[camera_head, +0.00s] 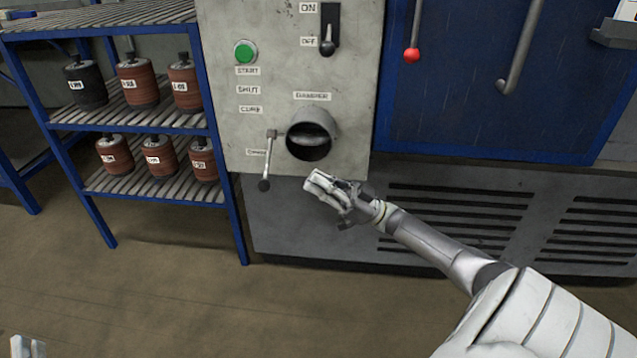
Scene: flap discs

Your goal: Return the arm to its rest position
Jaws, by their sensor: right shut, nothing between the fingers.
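My right arm (437,250) comes in from the lower right and reaches up and left to the control panel.
The grey control panel (225,120) has a green button (245,51), an ON/OFF lever (328,45) and a small lever (267,160). A blue rack (75,125) holding several labelled rolls stands left. A blue door (470,90) has a red-knobbed lever (411,55). The floor is clear.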

